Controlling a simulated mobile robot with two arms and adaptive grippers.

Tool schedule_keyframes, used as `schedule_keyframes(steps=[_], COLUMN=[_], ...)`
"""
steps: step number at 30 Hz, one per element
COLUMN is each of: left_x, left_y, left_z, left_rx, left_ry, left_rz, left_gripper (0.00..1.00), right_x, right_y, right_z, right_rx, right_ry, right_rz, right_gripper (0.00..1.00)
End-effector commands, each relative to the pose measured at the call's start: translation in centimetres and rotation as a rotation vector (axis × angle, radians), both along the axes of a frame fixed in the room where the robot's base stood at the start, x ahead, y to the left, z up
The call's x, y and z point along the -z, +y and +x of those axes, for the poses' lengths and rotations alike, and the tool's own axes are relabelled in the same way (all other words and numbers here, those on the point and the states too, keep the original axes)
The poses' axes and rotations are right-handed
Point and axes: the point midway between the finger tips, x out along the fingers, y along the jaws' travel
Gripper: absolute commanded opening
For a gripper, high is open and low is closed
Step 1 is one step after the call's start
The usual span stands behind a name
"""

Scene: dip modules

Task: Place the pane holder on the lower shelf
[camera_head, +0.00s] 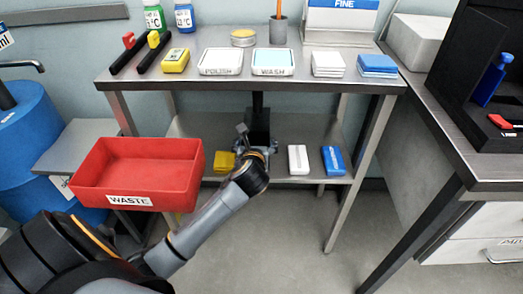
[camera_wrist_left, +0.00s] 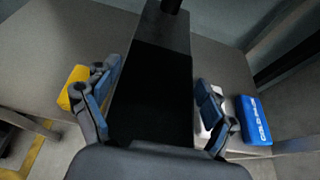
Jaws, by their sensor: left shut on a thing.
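The pane holder (camera_head: 257,121), a black upright block with a narrower post on top, stands out above my left gripper (camera_head: 256,146) in the head view. My left gripper reaches in over the front of the lower shelf (camera_head: 315,130) and is shut on the pane holder. In the left wrist view the black body of the pane holder (camera_wrist_left: 152,75) fills the space between the blue-padded fingers of my left gripper (camera_wrist_left: 158,96). Whether its base touches the shelf is hidden. My right gripper is not in view.
On the lower shelf, a yellow block (camera_head: 224,162) sits left of the gripper; a white block (camera_head: 298,159) and a blue block (camera_head: 333,160) sit right. A red WASTE bin (camera_head: 137,172) is left of my arm. The upper shelf (camera_head: 215,43) overhangs, holding pads and bottles.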

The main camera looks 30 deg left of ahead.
Motion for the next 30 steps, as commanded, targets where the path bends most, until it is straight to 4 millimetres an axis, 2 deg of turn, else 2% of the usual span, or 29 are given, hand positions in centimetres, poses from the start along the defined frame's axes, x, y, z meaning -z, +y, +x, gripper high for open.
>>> schedule_keyframes(steps=[6,15,18,25,29,30], left_x=[1.8,5.1,5.8,7.4,10.1,9.7], left_y=[1.3,2.3,2.4,3.0,2.9,3.0], left_z=[3.6,6.0,6.5,7.8,7.9,7.9], left_rx=[-0.001,0.001,0.001,0.001,0.001,0.001], left_ry=[-0.004,-0.002,-0.002,-0.002,0.002,-0.002], left_rz=[-0.001,0.0,-0.001,0.001,-0.003,-0.001], left_gripper=[0.45,0.45,0.45,0.45,0.45,0.45], right_x=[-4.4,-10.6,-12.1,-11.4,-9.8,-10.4], right_y=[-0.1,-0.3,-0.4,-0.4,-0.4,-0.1], right_z=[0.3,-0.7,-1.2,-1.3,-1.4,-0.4], right_rx=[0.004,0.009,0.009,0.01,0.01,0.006], right_ry=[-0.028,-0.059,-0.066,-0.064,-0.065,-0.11], right_rz=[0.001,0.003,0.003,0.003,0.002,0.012], right_gripper=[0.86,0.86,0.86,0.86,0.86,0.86])
